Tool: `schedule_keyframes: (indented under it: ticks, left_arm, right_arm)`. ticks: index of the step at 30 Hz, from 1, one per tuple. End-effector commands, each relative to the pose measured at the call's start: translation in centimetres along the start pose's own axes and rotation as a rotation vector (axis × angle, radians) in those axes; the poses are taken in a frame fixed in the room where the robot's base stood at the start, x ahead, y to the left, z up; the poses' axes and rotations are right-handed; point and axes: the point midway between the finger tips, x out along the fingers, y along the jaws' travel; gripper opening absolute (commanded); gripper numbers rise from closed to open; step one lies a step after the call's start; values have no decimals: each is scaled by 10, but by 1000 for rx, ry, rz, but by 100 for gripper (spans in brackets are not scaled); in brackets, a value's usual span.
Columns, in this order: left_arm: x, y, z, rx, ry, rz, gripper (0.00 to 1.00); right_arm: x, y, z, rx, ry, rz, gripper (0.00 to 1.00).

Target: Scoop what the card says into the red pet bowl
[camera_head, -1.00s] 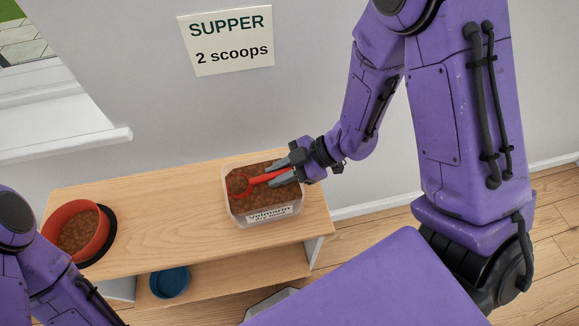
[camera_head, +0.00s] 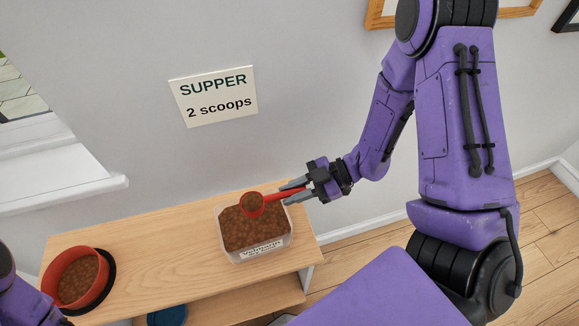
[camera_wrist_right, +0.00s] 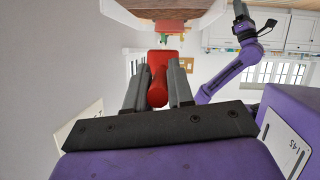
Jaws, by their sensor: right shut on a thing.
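The card (camera_head: 215,96) on the wall reads "SUPPER 2 scoops". My right gripper (camera_head: 294,191) is shut on the handle of a red scoop (camera_head: 252,204). The scoop is full of brown kibble and sits above the far part of the food tub (camera_head: 285,251). The clear tub holds brown kibble and has a label on its front. In the right wrist view the red handle (camera_wrist_right: 157,88) lies between the fingers. The red pet bowl (camera_head: 93,298) stands at the shelf's left end with brown kibble in it. My left gripper is out of view; only part of that arm shows.
The tub and bowl stand on a wooden shelf unit (camera_head: 165,247), with clear top between them. A blue bowl (camera_head: 167,316) is on the lower level. A window sill (camera_head: 75,190) juts out at left. Picture frames hang at upper right.

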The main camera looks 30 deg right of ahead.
Motion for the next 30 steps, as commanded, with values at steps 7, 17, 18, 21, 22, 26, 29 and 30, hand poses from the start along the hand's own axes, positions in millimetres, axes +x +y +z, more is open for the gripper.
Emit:
schedule_keyframes:
  ticks: [7,17,18,21,22,26,29,30]
  left_arm:
    - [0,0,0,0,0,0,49]
    - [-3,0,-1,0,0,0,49]
    - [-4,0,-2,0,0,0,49]
    - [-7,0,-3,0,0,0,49]
    - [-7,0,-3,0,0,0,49]
    - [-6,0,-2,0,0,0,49]
    - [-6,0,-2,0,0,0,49]
    - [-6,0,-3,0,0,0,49]
  right_arm:
    - [0,0,0,0,0,0,0]
    - [-1,-9,-3,3,1,0,0]
    - [-1,-14,-4,4,1,0,0]
    - [-2,-26,-6,3,1,-1,0]
    - [-2,-28,-6,3,1,-1,0]
    - [-1,-28,-5,0,0,-1,0]
    - [-1,-27,-5,0,0,-1,0]
    - [-1,-26,-5,0,0,-1,0]
